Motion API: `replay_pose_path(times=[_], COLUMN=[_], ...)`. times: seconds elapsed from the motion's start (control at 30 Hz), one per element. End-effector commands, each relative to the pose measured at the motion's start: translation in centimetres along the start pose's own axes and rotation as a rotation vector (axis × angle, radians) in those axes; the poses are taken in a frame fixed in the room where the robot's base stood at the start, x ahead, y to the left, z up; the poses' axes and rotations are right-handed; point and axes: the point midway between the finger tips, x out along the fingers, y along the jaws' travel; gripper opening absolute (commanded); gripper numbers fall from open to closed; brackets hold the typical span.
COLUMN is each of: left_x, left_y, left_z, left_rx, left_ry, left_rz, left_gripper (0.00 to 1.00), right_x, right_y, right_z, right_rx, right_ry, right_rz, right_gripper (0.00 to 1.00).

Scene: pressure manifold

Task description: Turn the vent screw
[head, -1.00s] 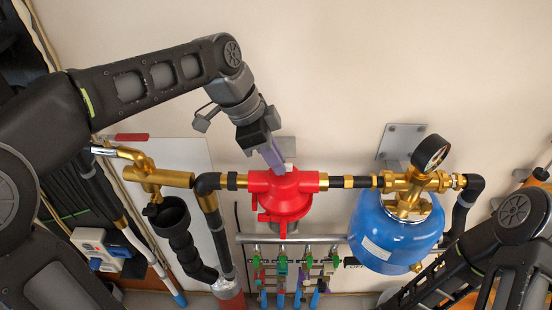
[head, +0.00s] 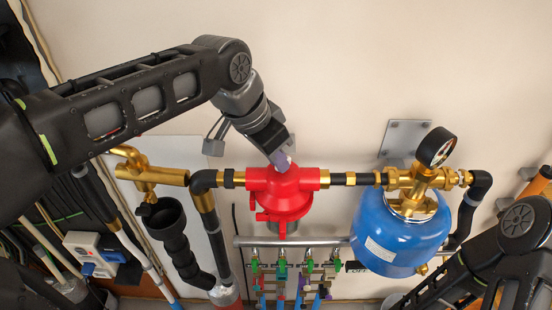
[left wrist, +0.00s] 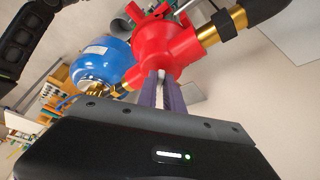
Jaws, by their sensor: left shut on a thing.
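The red valve body (head: 283,192) sits in the brass and black pipe run in the head view. It also fills the upper middle of the left wrist view (left wrist: 160,45). My left gripper (head: 282,160) reaches down to the top of this body. In the left wrist view its two purple fingers (left wrist: 161,88) are shut on a small pale piece, the vent screw (left wrist: 161,76), at the red body. The fingers hide most of the screw, so its turn angle cannot be read. My right gripper is out of view; only part of my right arm shows.
A blue tank (head: 397,236) with a brass fitting and a pressure gauge (head: 436,147) stands right of the red body. A black funnel (head: 165,215) and brass pipe are on the left. Several small coloured valves (head: 310,267) sit below. The wall above is clear.

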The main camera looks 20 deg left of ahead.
Motion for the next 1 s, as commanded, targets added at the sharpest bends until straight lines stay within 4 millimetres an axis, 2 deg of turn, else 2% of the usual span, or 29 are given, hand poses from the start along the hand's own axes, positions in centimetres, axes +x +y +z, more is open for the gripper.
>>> replay_pose_path(times=[0.47,0.5,0.77,1.0], left_x=[-0.08,-0.09,-0.05,-0.05], left_y=[0.02,0.02,0.03,0.04], left_z=[-0.07,-0.07,-0.03,-0.02], left_rx=[-0.025,-0.025,-0.025,-0.025], left_ry=[0.002,0.002,0.000,0.000], left_rz=[-0.012,-0.012,-0.011,-0.011], left_gripper=[0.00,0.12,0.33,0.33], right_x=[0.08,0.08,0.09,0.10], right_y=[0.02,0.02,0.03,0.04], right_z=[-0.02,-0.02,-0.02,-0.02], right_rx=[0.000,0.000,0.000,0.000], right_ry=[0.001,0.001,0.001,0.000], right_rz=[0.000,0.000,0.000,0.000], right_gripper=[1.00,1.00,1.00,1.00])
